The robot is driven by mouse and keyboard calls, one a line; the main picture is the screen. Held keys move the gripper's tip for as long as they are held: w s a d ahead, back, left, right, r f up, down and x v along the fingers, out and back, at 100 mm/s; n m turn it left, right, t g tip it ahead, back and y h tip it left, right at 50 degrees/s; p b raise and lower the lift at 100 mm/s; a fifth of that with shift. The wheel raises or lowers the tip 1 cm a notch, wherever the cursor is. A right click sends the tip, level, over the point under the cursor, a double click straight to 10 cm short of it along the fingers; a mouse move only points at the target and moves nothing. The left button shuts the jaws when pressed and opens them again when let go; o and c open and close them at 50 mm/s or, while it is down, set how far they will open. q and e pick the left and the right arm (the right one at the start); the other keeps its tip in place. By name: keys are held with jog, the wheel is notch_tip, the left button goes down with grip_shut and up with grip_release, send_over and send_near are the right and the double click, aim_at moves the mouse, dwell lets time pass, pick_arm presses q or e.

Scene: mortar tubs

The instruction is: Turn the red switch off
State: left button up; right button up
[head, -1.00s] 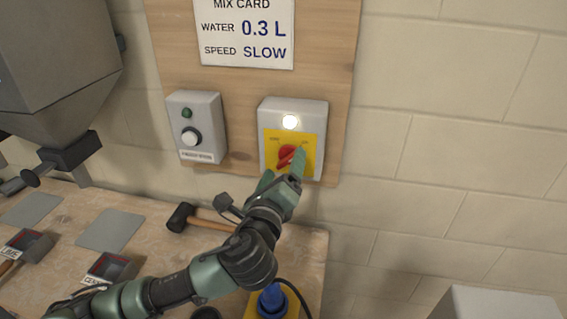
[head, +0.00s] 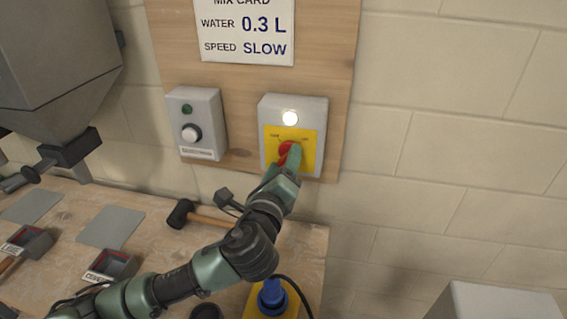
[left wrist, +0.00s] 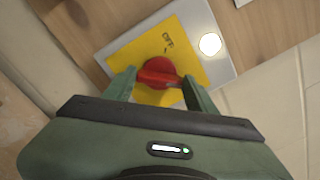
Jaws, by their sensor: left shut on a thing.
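The red switch (head: 285,149) is a rotary knob on a yellow plate (head: 307,153), on a grey box (head: 319,112) fixed to the wooden board. A round lamp (head: 290,118) above it glows white. In the left wrist view, the red switch (left wrist: 158,71) sits between my fingers, and an OFF label and the lit lamp (left wrist: 210,44) show beyond it. My left gripper (head: 287,159) is shut on the knob, reaching it from below, and it partly hides the knob in the head view. My right gripper is not in view.
A second grey box (head: 204,110) with a green lamp and a white button is to the left. A mallet (head: 181,214), small trays and a blue plug-like thing (head: 271,296) lie on the bench below. A grey hopper (head: 55,60) stands at the left.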

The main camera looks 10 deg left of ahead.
pick_arm(q)
jog(key=shift+f+n, duration=0.15)
jog(key=shift+n, duration=4.05)
jog(key=shift+f+n, duration=0.15)
jog(key=shift+n, duration=4.05)
jog(key=o, duration=1.4)
jog(key=shift+c, duration=0.2)
jog(key=s+b, duration=0.1)
jog(key=s, duration=0.6)
jog(key=shift+s+b, duration=0.35)
jog(key=shift+s, duration=0.05)
